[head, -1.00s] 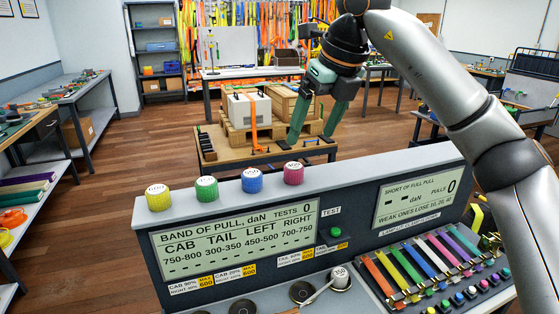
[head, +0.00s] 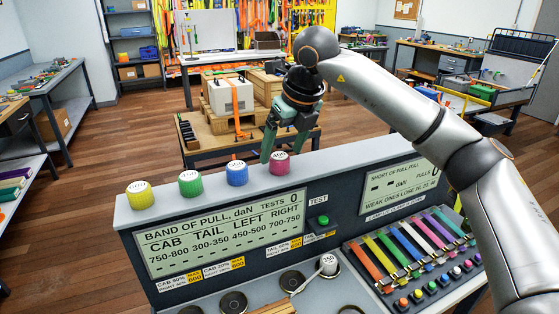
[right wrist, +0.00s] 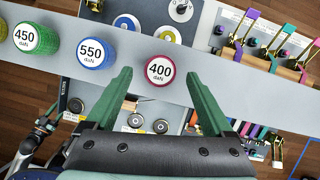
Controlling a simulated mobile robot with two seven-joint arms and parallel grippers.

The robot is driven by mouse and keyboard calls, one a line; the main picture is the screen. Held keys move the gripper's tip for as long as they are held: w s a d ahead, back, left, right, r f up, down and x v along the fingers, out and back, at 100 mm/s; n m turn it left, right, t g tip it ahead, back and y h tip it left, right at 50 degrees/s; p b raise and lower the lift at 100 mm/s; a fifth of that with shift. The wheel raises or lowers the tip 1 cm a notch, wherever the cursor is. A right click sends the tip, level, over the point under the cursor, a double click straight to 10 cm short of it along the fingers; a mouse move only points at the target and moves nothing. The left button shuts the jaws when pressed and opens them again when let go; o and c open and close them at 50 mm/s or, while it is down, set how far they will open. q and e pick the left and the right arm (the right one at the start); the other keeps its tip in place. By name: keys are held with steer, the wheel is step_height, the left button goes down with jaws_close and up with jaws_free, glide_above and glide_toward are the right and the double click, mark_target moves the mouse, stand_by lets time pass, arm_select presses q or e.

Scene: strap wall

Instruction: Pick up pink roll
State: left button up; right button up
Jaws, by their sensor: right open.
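The pink roll (head: 280,163) stands upright at the right end of a row of rolls on the ledge of the grey test console (head: 330,155). In the right wrist view the pink roll (right wrist: 160,70) shows its white top marked 400 daN. My right gripper (head: 290,148) is open and empty. In the head view its green fingers are above and behind the roll. In the right wrist view the two fingertips (right wrist: 158,74) lie either side of the roll, with a gap on both sides. My left gripper is not seen in the head view.
Yellow (head: 139,194), green (head: 190,183) and blue (head: 237,173) rolls stand left on the same ledge. Coloured straps (head: 410,245) lie at right. A table with boxes (head: 205,140) stands behind.

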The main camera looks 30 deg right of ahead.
steer(key=shift+x, duration=1.15)
jaws_close()
steer(key=shift+r, duration=0.1)
